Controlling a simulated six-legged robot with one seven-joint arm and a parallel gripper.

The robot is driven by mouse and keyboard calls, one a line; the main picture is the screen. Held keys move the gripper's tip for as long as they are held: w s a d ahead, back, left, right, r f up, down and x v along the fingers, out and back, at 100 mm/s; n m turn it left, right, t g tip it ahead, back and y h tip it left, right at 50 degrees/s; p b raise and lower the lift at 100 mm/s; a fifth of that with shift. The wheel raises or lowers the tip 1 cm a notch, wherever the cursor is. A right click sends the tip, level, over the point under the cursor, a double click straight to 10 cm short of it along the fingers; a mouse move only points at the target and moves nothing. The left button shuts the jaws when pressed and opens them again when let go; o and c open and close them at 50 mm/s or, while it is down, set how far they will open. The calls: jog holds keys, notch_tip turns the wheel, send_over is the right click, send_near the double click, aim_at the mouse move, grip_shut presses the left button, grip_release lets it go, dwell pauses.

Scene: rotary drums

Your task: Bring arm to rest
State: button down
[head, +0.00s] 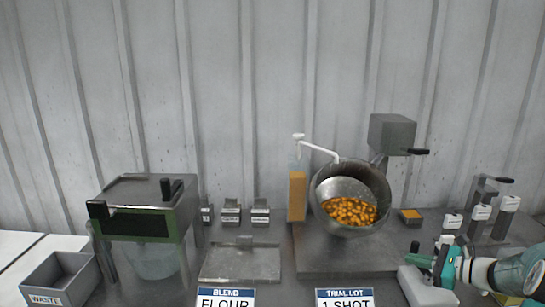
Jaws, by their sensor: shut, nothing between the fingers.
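My arm comes in at the lower right in the head view, in teal and white. My gripper (421,262) is at its end, low over the front right of the bench and pointing left. It looks shut with nothing held. The fingertips are small and partly hard to make out. A pale grey block-like thing (427,290) shows just below the gripper; I cannot tell whether they touch. The tilted round steel drum (345,178) holds orange pieces (350,211) and stands up and left of my gripper, apart from it.
Small labelled holders and levers (481,212) stand close behind my gripper. A green-framed machine (145,220), a grey WASTE bin (62,278) and a flat metal plate (240,263) are on the left.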

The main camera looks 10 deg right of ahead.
jog(key=s+a+r+n+g+h, duration=0.1)
jog(key=a+r+n+g, duration=0.2)
jog(key=a, duration=0.5)
jog(key=s+a+r+n+g, duration=0.1)
jog(key=s+a+n+g, duration=0.1)
jog(key=a+n, duration=0.5)
jog(key=s+a+r+n+g+h, duration=0.1)
jog(key=a+n+g, duration=0.15)
jog(key=a, duration=0.75)
jog(key=s+a+r+n+h, duration=0.1)
jog(key=s+a+n+h, duration=0.2)
jog(key=s+a+n, duration=0.2)
jog(key=s+a+r+n+h, duration=0.2)
jog(key=s+a+n, duration=0.4)
jog(key=s+n, duration=0.3)
jog(key=shift+s+a+t+h, duration=0.15)
jog(key=shift+s+t+h, duration=0.4)
jog(key=shift+s, duration=0.6)
